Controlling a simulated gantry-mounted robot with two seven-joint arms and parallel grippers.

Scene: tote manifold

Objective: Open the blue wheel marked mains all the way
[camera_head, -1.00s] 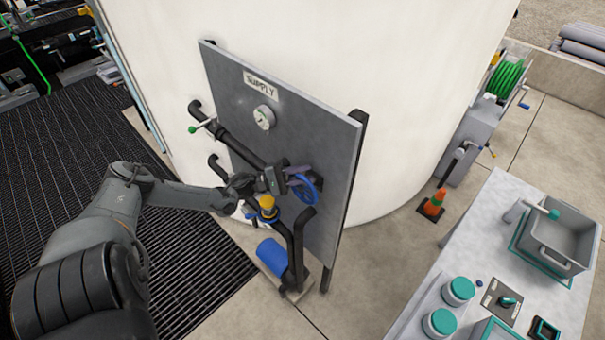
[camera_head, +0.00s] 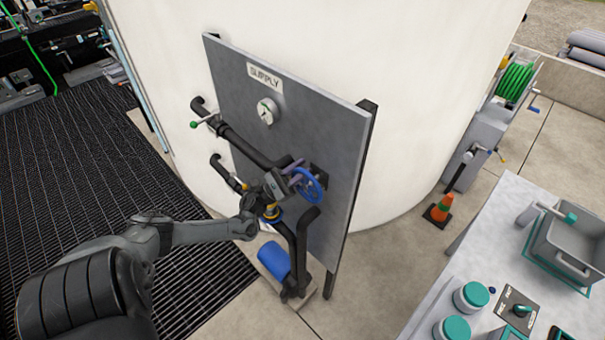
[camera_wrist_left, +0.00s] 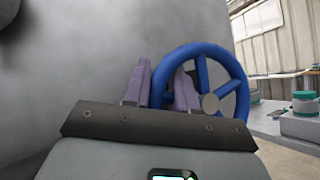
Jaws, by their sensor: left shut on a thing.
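The blue wheel (camera_head: 319,190) is mounted at the right part of the grey supply panel, on the dark pipework. Its label cannot be read here. My left gripper (camera_head: 294,169) reaches it from the lower left, with its purple fingers at the wheel's upper left side. In the left wrist view the wheel's rim (camera_wrist_left: 241,85) and spokes show, and the left part of the rim passes between the two fingers (camera_wrist_left: 162,85). The fingers are shut on that rim and partly hide it. My right gripper is not in view.
The panel (camera_head: 330,125) carries a gauge (camera_head: 267,111), a green-tipped lever (camera_head: 195,124) and black pipes. A yellow-and-blue fitting (camera_head: 270,212) and a blue cylinder (camera_head: 273,259) sit below the gripper.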

